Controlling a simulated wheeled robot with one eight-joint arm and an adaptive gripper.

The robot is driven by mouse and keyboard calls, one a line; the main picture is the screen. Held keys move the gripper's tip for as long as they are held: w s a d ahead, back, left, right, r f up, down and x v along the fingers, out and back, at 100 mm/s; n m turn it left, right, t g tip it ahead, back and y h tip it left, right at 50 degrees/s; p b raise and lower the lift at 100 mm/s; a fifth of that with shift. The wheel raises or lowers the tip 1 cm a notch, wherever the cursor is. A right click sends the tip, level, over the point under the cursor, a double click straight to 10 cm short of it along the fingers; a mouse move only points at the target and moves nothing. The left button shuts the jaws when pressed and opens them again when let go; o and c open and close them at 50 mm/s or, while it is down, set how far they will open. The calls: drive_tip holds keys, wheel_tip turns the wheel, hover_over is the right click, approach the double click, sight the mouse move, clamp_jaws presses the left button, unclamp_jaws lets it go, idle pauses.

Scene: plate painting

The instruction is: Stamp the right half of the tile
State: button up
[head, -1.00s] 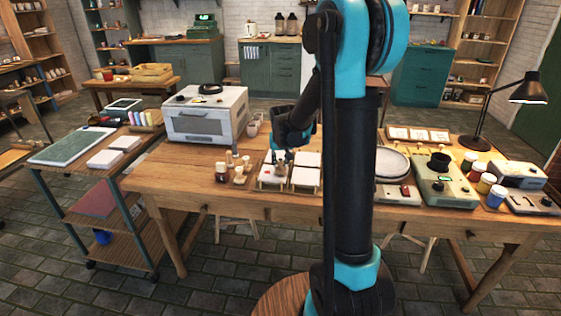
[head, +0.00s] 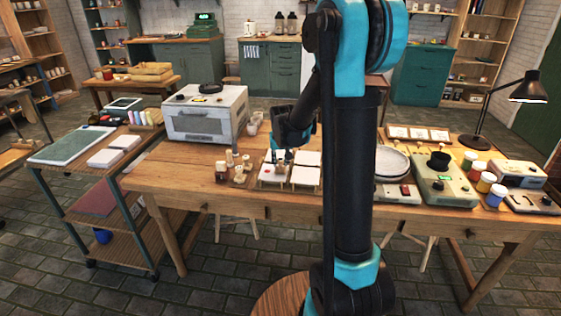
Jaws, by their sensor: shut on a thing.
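Two white tiles lie side by side on the wooden table, a left tile (head: 270,180) and a right tile (head: 305,177). My gripper (head: 280,161) points down over the right half of the left tile. It is shut on a small wooden stamp (head: 280,170), mostly hidden by the fingers and very small. I cannot tell whether the stamp touches the tile, and no clear print shows. More small stamps (head: 238,170) stand on a wooden holder just left of the tiles.
A small dark bottle (head: 221,172) stands left of the stamps. A white oven (head: 205,115) is behind left. My arm hides the table's middle. Plates (head: 391,161), a green scale-like device (head: 445,185) and paint jars (head: 486,182) stand right. The front left of the table is clear.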

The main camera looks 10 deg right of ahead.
drive_tip(key=shift+r, duration=3.5)
